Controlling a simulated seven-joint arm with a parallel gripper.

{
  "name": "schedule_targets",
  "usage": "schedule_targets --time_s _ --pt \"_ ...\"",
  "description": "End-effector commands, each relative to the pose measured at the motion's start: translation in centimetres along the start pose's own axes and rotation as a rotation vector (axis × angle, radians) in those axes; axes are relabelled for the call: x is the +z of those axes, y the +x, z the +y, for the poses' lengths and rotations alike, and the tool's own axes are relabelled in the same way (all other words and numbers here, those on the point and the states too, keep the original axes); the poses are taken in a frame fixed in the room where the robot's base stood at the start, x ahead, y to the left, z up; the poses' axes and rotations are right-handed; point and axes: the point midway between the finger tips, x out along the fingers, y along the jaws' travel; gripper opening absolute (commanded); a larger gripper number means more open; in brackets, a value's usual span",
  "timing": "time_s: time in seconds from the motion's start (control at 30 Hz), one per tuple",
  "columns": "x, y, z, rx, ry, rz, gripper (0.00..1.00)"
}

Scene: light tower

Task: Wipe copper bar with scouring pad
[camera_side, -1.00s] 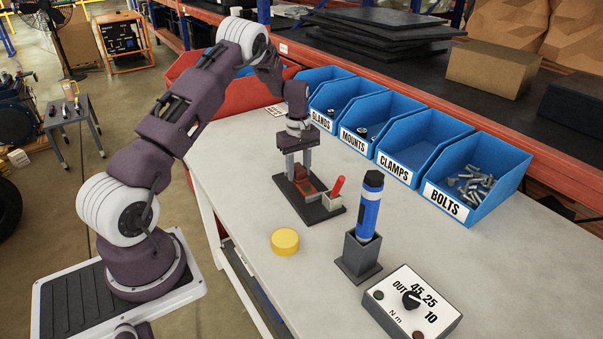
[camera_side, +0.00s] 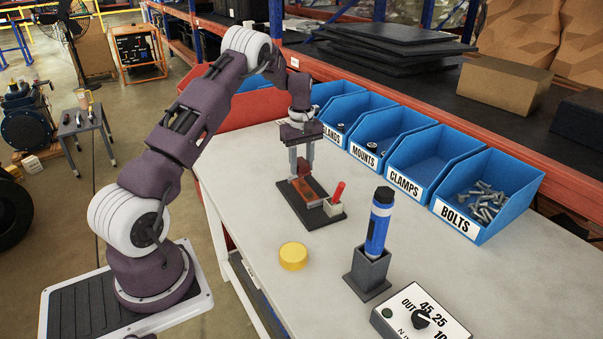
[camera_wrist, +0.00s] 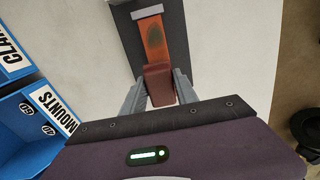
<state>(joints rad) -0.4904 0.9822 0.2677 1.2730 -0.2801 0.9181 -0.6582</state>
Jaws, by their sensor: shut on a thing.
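The copper bar (camera_wrist: 154,48) lies orange on a dark base (camera_wrist: 127,42), with a dark stain on its surface in the wrist view. In the side view the copper bar (camera_side: 313,194) shows on its dark base in the middle of the table. My gripper (camera_wrist: 159,92) is shut on a reddish-brown scouring pad (camera_wrist: 158,77), its fingers on either side. The pad is over the bar's end nearest the wrist camera, beside the stain; I cannot tell if they touch. In the side view my gripper (camera_side: 300,172) points down over the bar's far end.
A red-handled item (camera_side: 338,191) stands in a small holder at the base's edge. A yellow disc (camera_side: 293,256), a blue cylinder (camera_side: 378,225) in a grey stand and a dial box (camera_side: 421,318) are nearer the camera. Blue bins (camera_side: 483,195) line the table's back.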

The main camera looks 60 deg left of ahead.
Motion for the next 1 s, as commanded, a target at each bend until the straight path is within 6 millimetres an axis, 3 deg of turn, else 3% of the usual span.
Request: schedule_targets --time_s 0.13,0.53,0.8,1.0 --pt "0.0 -1.5 0.0 0.0 0.0 0.0 0.0" --pt "0.1 -2.0 0.0 0.0 0.001 -0.002 0.0" --pt "0.1 -4.6 0.0 -0.001 0.001 -0.002 0.0" --pt "0.1 -4.6 0.0 -0.002 0.001 -0.003 0.0"
